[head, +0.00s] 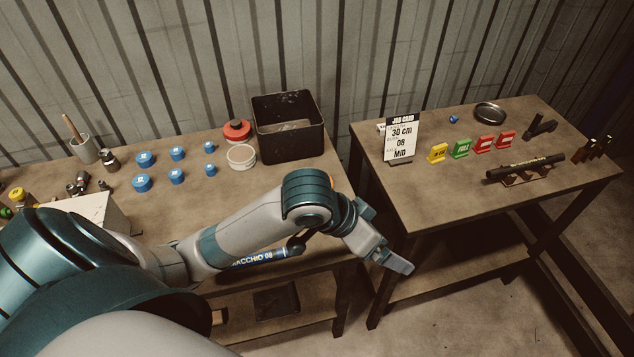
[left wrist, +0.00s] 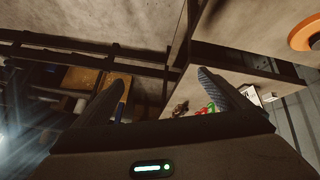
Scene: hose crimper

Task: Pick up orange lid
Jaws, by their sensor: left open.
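The orange-red lid (head: 237,129) is at the back of the left table in the head view, just left of a black bin. It looks round with a dark middle and seems to sit on a pale base. My left gripper (head: 390,240) is far from it, to the right and front, by the gap between the two tables. Its two fingers are apart, with nothing between them. In the left wrist view the open fingers (left wrist: 158,85) also show, and an orange round thing (left wrist: 303,35), probably the lid, is cut off at the upper right edge.
The black bin (head: 288,128) stands right of the lid; a pale round container (head: 242,156) sits in front of it. Several blue caps (head: 177,154) lie to the left. The right table (head: 440,200) holds a job card (head: 401,138), coloured tags and a black rod (head: 525,167).

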